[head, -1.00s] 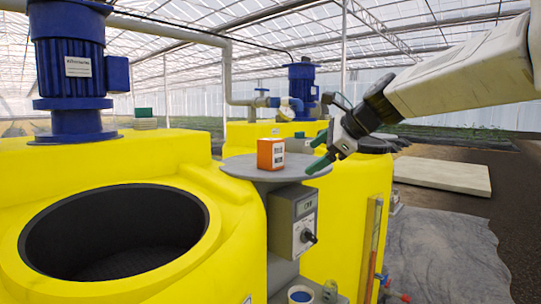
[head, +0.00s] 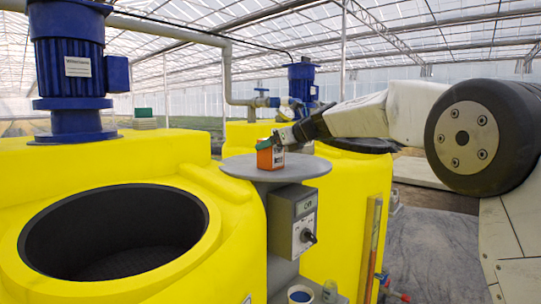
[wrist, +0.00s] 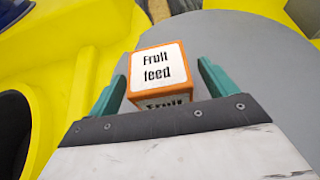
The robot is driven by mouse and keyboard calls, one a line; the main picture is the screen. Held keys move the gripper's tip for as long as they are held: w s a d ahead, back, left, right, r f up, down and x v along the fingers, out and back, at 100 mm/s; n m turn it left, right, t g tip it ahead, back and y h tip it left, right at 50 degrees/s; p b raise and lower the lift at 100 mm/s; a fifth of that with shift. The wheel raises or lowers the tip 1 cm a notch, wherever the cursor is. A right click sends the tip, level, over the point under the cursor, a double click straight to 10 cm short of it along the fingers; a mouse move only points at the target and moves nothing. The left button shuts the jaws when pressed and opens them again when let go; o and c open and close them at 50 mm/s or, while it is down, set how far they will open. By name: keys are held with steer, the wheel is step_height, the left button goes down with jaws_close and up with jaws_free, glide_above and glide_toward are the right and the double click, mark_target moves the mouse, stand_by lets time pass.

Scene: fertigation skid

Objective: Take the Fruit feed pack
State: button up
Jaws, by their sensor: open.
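The Fruit feed pack (head: 266,159) is an orange box with white labels, standing on the round grey table (head: 234,168). In the wrist view the pack (wrist: 157,68) shows the words "Fruit feed" on its top. My gripper (wrist: 160,85) has its two green fingers on either side of the pack, with a gap visible on each side. It is open. In the head view my gripper (head: 268,142) is at the pack and hides part of its upper right side.
A yellow tank (head: 120,195) with a wide open black mouth (head: 110,235) stands left of the table. A grey control box (head: 293,220) with a knob is below the table. Another yellow tank (head: 345,225) stands behind to the right. A blue motor (head: 75,60) rises at the left.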

steer(key=shift+x, duration=0.85)
steer(key=shift+r, duration=0.15)
steer(key=c, duration=1.3)
